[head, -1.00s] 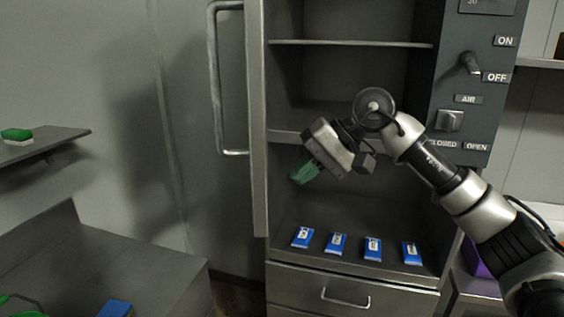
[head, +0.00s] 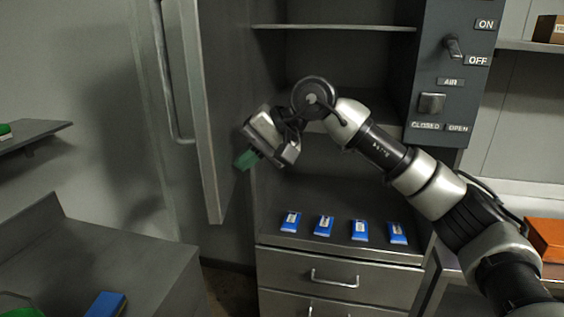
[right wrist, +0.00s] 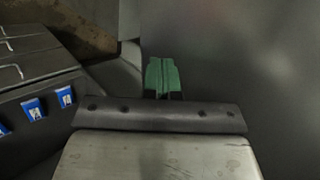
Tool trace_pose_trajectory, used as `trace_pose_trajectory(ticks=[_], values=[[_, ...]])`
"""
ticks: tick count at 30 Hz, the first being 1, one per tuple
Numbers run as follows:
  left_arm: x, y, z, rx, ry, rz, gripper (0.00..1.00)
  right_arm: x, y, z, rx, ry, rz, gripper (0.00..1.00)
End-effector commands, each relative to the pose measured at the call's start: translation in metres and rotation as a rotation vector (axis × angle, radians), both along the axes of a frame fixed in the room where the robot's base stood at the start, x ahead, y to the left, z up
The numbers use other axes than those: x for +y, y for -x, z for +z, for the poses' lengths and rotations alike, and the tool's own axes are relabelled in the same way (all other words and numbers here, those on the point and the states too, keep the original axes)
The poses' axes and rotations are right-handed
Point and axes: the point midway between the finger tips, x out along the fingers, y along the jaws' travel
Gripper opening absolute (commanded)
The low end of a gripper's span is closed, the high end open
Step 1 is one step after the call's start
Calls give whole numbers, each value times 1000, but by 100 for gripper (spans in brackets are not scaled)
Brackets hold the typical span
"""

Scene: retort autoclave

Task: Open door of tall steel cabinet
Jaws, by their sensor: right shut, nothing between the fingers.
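The tall steel cabinet (head: 338,27) stands in the middle of the head view, its inside exposed. Its door (head: 207,130) stands open, swung out to the left, with a long bar handle (head: 167,75) on its outer side. My right gripper (head: 246,160) is shut and empty, its green fingertips close to the inner side of the door. Whether they touch it cannot be told. In the right wrist view the shut fingers (right wrist: 161,78) point along a broad grey surface.
Several blue packets (head: 323,226) lie on the cabinet's lower shelf, above drawers (head: 335,277). A control panel (head: 440,80) is at its right. A grey bench (head: 120,245) is at lower left, a wall shelf (head: 35,133) above it. An orange box (head: 546,238) is at right.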

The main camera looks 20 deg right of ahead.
Motion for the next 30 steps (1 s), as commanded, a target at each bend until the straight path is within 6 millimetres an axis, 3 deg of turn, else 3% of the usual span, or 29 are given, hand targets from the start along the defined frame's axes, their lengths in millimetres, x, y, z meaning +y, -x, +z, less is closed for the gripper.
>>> trace_pose_trajectory(ticks=[1,3,10,24,30], values=[[1,-2,-9,-3,-1,-1,43,18,-2,-4,-5,1,-24,0],[4,-5,-14,-7,-5,-2,43,35,-7,-3,-5,1,-76,0],[8,-3,-11,-4,-10,-2,43,75,-23,1,-1,-4,-113,0],[0,-1,-12,-1,0,1,43,80,-25,0,-2,-2,-113,0],[4,-1,-24,-1,-5,-1,43,77,-17,-3,-4,-1,-111,0]])
